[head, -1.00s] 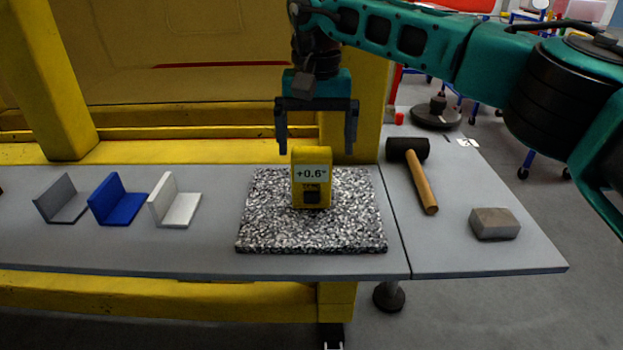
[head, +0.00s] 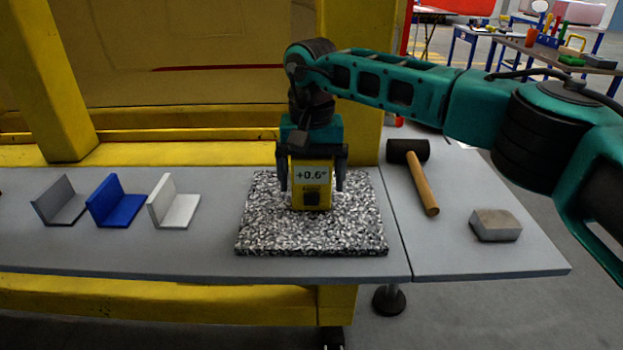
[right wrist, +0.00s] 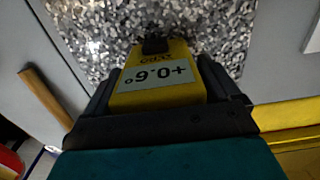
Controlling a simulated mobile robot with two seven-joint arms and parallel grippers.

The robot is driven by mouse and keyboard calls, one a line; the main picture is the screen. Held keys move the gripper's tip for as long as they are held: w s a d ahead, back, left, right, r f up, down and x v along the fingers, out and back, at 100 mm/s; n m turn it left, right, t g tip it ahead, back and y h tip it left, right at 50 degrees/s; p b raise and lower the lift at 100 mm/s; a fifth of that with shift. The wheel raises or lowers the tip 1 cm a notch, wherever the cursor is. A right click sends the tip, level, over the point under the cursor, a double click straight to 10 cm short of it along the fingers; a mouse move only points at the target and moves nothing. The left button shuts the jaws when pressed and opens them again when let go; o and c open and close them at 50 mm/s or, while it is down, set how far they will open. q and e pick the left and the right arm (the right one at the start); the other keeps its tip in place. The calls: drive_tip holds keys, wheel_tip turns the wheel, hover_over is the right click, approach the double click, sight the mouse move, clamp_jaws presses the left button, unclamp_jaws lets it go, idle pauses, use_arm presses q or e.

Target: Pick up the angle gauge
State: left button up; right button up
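The angle gauge (head: 312,195) is a yellow block with a display reading +0.6° and a dark button. It stands upright on the speckled granite plate (head: 262,235). It also shows in the right wrist view (right wrist: 157,95), between the two dark fingers. My right gripper (head: 311,185) is down from above and behind, with one finger on each side of the gauge. The fingers are very close to its sides; I cannot tell whether they press on it. The gauge rests at plate level. My left gripper is not in view.
Grey, blue (head: 116,203) and white (head: 173,204) angle brackets stand to the left on the grey table. A black mallet (head: 424,185) with a wooden handle and a grey-brown block (head: 495,225) lie to the right. A yellow frame (head: 222,152) rises behind the table.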

drive_tip(key=c, duration=1)
drive_tip(key=shift+o, duration=0.2)
drive_tip(key=shift+r, duration=0.2)
